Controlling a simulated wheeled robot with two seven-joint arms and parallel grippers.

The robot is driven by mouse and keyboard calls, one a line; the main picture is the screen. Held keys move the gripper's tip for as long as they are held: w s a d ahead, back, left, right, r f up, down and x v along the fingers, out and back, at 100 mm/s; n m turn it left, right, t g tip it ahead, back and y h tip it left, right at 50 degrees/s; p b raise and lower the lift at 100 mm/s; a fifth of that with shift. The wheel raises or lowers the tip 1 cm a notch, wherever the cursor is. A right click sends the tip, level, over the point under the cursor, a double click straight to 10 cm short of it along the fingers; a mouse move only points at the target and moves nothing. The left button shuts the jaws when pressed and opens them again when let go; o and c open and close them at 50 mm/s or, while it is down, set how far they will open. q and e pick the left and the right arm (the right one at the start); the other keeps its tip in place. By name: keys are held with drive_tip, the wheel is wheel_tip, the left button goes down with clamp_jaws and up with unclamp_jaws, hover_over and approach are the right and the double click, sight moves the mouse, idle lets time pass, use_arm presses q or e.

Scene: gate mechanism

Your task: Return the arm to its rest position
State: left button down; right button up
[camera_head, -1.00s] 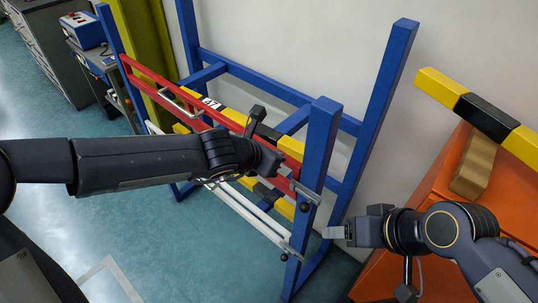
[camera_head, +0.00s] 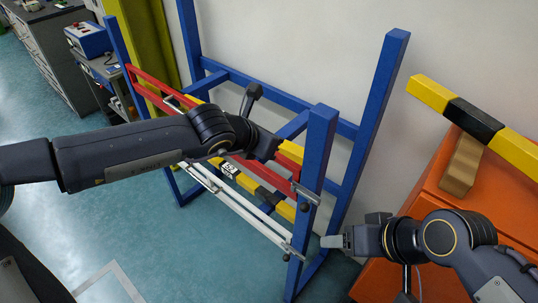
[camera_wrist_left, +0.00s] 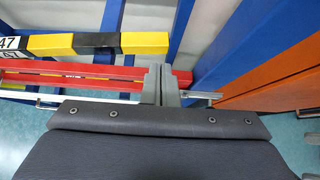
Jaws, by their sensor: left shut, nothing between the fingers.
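My left arm crosses the gate in the head view. Its gripper (camera_head: 280,152) is at the right end of the red bar (camera_head: 150,78), close to the blue post (camera_head: 319,150). In the left wrist view the left gripper (camera_wrist_left: 161,85) has its grey fingers together with nothing between them, in front of the red bar's end. Whether it touches the bar is unclear. My right gripper (camera_head: 330,241) is low beside the post's right side. Its finger opening cannot be made out. My left forearm hides the middle of the red bar.
White rails (camera_head: 245,208) and a yellow-black beam (camera_head: 284,210) run across the blue frame. An orange cabinet (camera_head: 440,205) stands right, with a wooden block (camera_head: 461,168) and a yellow-black bar (camera_head: 475,122). The floor (camera_head: 160,245) front left is clear.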

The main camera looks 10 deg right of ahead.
use_arm(q)
drive_tip(key=w+a+r+m+t+b, duration=0.1)
drive_tip(key=w+a+r+m+t, duration=0.1)
drive_tip(key=a+r+m+t, duration=0.45)
drive_tip(key=s+a+r+m+g+h+b, duration=0.1)
drive_tip(key=s+a+r+m+g+h, duration=0.1)
drive_tip(key=s+a+m, duration=0.55)
drive_tip(key=s+a+f+m+g+y+b, duration=0.2)
drive_tip(key=s+a+f+m+g+y, duration=0.3)
drive_tip(key=s+a+f+m, duration=0.5)
drive_tip(key=s+a+f+y, duration=0.1)
drive_tip(key=s+a+f, duration=0.6)
drive_tip(key=s+a, duration=0.1)
drive_tip(key=shift+s+f, duration=0.4)
drive_tip(key=shift+s, duration=0.3)
use_arm(e)
wheel_tip(320, 180, down, 4)
drive_tip(key=shift+w+f, duration=0.1)
drive_tip(key=shift+f, duration=0.05)
drive_tip(key=shift+c, duration=0.3)
